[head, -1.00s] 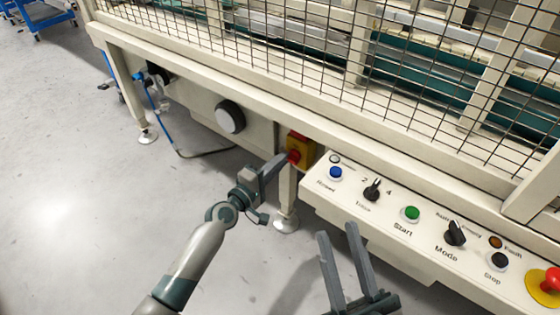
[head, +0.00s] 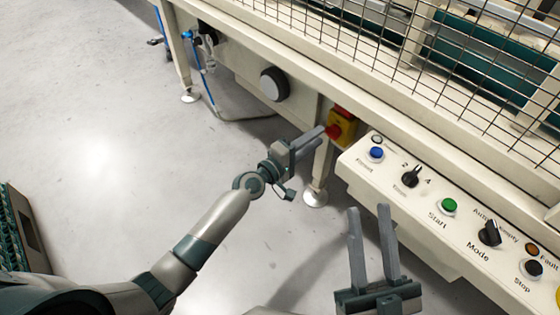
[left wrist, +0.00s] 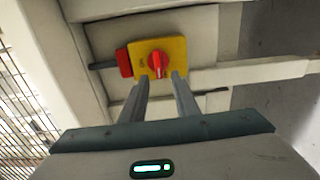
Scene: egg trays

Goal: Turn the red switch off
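The red switch is a red rotary knob (left wrist: 158,63) on a yellow plate (left wrist: 173,47), fixed under the front beam of the machine. In the left wrist view its grip stands roughly upright in the picture. The switch also shows in the head view as a red knob (head: 333,131), partly hidden by my left gripper. My left gripper (head: 322,134) points at the switch. In the left wrist view its fingers (left wrist: 159,80) are apart, with the knob just beyond and between the tips; contact cannot be told. My right gripper (head: 368,209) is open and empty, low in front of the control panel.
The sloped control panel (head: 464,222) with several buttons and knobs is right of the switch. A machine leg (head: 319,172) stands just below the switch. Wire mesh (head: 400,60) covers the machine above. A dark green crate (head: 22,235) is at the left edge. The floor between is clear.

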